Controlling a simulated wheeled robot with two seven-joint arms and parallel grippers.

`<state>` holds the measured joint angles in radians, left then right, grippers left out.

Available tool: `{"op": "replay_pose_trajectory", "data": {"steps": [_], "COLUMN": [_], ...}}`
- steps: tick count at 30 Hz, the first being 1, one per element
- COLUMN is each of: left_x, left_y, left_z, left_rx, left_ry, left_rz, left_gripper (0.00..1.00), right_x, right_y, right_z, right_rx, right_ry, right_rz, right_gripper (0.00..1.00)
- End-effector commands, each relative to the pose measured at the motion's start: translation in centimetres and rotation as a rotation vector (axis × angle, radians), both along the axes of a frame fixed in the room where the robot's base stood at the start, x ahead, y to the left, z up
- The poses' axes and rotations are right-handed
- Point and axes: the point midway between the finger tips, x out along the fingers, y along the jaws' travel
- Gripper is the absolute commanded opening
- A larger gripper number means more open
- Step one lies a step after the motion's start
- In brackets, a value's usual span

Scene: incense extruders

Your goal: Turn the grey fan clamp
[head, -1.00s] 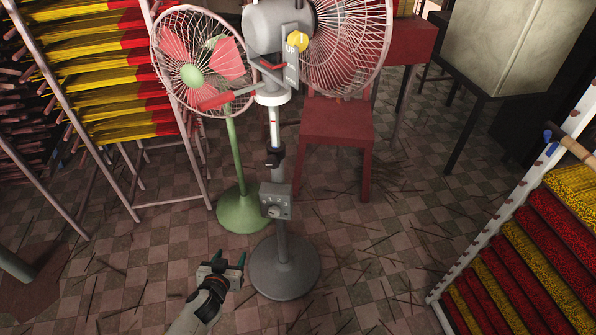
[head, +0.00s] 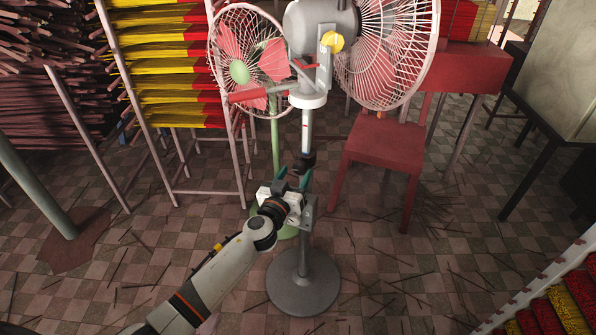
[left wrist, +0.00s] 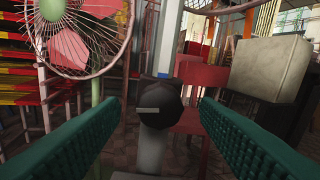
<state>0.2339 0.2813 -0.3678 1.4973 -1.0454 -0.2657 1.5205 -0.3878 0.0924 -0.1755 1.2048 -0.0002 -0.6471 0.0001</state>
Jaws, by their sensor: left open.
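The grey pedestal fan (head: 320,17) stands on a round dark base (head: 303,281). Its clamp, a dark collar with a knob (head: 307,160), sits on the pole below the white column. In the left wrist view the dark round knob (left wrist: 158,104), with a light bar across its face, is centred between my teal fingers. My left gripper (head: 293,178) is open at clamp height, just in front of the pole, with its fingers spread either side of the knob. I cannot tell whether they touch it. My right gripper is out of view.
A green fan (head: 240,72) stands close behind on the left. A red chair (head: 383,145) is behind on the right. Racks of incense (head: 165,70) stand at left and lower right. Loose sticks lie on the tiled floor (head: 400,260).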

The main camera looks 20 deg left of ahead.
Motion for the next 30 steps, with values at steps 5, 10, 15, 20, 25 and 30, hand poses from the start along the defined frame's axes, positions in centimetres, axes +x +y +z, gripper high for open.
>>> {"op": "replay_pose_trajectory", "data": {"steps": [5,10,15,20,25,30], "left_x": [2.0,2.6,2.6,2.6,2.6,2.5], "left_y": [-0.2,-0.2,-0.2,-0.2,-0.2,-0.2], "left_z": [0.0,0.0,0.0,0.0,0.0,-0.1], "left_rx": [0.001,-0.001,0.000,0.000,0.000,0.009], "left_ry": [0.000,0.000,0.001,0.001,0.001,0.000], "left_rz": [0.000,0.000,0.000,0.000,0.000,0.000], "left_gripper": [0.56,0.56,0.56,0.37,0.12,0.12], "right_x": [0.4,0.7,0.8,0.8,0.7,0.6], "right_y": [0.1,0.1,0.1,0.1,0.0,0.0], "right_z": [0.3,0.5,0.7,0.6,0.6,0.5], "right_rx": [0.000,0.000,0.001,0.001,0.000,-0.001], "right_ry": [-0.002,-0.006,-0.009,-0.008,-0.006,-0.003], "right_rz": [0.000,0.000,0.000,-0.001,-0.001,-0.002], "right_gripper": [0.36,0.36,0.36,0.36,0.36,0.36]}}
